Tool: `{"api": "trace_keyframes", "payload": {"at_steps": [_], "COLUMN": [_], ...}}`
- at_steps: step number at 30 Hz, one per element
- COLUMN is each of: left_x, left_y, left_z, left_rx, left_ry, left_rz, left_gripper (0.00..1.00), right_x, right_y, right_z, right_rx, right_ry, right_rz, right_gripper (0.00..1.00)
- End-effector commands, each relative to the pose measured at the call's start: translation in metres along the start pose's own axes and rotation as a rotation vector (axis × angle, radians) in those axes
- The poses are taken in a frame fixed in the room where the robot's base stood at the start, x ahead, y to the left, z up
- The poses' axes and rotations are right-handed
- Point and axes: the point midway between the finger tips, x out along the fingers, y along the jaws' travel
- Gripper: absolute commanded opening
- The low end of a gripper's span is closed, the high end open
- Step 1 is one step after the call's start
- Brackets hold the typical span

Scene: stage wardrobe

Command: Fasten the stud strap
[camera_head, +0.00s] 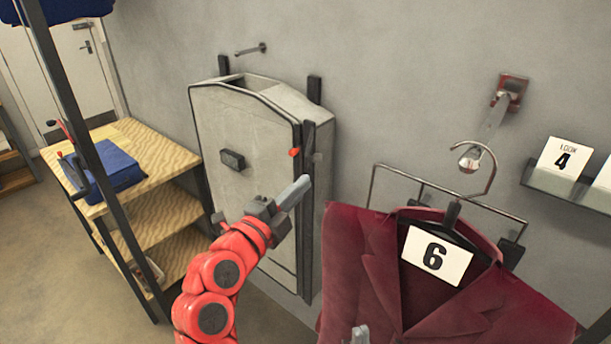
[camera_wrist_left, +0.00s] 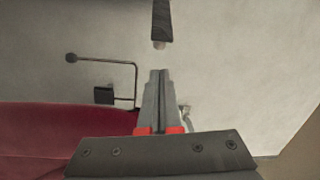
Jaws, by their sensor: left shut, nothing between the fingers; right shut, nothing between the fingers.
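A dark strap-like strip (camera_head: 308,140) runs along the upper right edge of a grey, angular case (camera_head: 245,125) on the wall. A small red spot (camera_head: 294,152) shows beside it. In the left wrist view a dark strip (camera_wrist_left: 161,18) with a pale end hangs ahead of the fingers; I cannot tell for sure that it is the same one. My left gripper (camera_head: 304,183) is shut and empty, just below the red spot in the head view. Its fingers (camera_wrist_left: 160,75) are together, apart from the strip. My right gripper (camera_head: 360,334) shows only as a grey tip at the bottom edge, shut.
A maroon jacket (camera_head: 355,255) with a card marked 6 (camera_head: 437,256) hangs to the right on a hanger and wire rail (camera_head: 430,183). A wooden shelf unit (camera_head: 165,160) with a blue folded item (camera_head: 115,170) stands left. A dark post (camera_head: 75,110) rises in front of it.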

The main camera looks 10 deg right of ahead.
Motion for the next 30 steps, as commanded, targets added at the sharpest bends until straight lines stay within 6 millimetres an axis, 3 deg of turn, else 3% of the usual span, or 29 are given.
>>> {"api": "trace_keyframes", "payload": {"at_steps": [9,15,30], "left_x": [0.054,0.075,0.085], "left_y": [-0.005,-0.004,-0.001], "left_z": [-0.001,0.0,0.001], "left_rx": [-0.005,-0.002,-0.002], "left_ry": [0.0,-0.002,-0.003], "left_rz": [-0.001,-0.004,-0.004], "left_gripper": [0.0,0.0,0.0], "right_x": [0.033,0.043,0.046], "right_y": [0.002,0.002,0.002], "right_z": [-0.006,-0.007,-0.008], "right_rx": [0.0,0.0,0.0], "right_ry": [0.0,0.0,0.0], "right_rz": [0.0,0.0,0.0], "right_gripper": [0.0,0.0,0.0]}}
